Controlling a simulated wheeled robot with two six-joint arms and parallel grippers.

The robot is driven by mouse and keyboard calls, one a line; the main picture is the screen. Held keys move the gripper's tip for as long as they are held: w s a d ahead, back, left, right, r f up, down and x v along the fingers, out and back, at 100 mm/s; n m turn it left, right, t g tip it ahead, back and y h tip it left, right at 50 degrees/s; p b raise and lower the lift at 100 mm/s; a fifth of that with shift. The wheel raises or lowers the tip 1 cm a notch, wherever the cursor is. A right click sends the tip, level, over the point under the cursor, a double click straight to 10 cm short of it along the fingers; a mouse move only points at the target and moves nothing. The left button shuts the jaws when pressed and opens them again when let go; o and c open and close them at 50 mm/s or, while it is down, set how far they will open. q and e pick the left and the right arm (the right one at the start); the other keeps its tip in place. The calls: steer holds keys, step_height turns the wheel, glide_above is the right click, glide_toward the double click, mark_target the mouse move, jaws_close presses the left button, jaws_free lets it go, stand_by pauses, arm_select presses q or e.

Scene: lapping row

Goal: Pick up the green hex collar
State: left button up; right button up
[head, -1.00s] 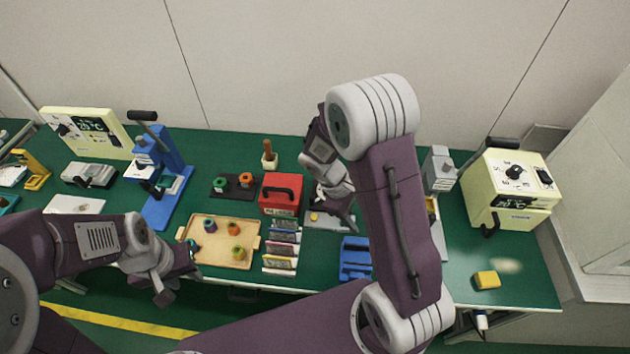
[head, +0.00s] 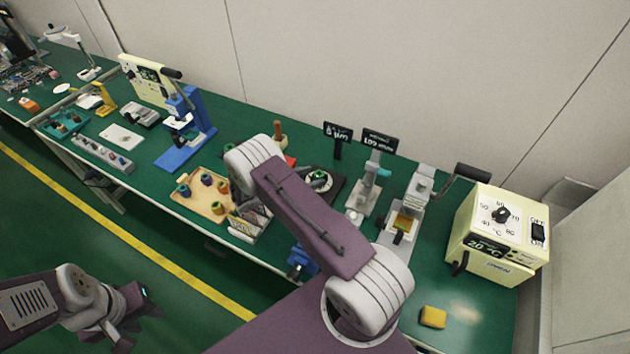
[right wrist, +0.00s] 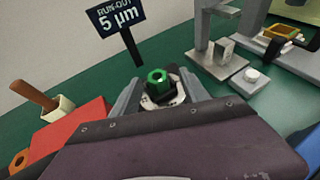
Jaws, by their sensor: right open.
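The green hex collar (right wrist: 157,77) stands upright in the right wrist view, its top hole showing, on a dark seat with a pale part around it. In the head view the green collar (head: 319,175) shows on a dark round base beyond my right forearm. My right gripper (right wrist: 160,96) is open and empty. Its two fingers reach toward the collar, one on each side, and I cannot tell whether they touch it. My right gripper is mostly hidden behind my arm in the head view. My left gripper (head: 135,318) is low at the left, off the bench, its fingers apart and empty.
A run-out sign (right wrist: 116,20) stands just behind the collar. A red box (right wrist: 62,137) and a wooden-handled tool in a cup (right wrist: 57,108) are to the left. A grey stand (right wrist: 228,65) is to the right. A wooden tray (head: 187,207) holds several coloured collars.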

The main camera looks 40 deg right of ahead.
mark_target(322, 173)
steer(key=shift+w+f, duration=0.2)
steer(key=shift+w, duration=0.15)
steer(key=shift+s+x, duration=0.25)
steer(key=shift+x, duration=0.85)
steer(key=p+x, duration=0.1)
steer(key=x, duration=0.4)
steer(key=shift+w+d, duration=0.15)
jaws_close()
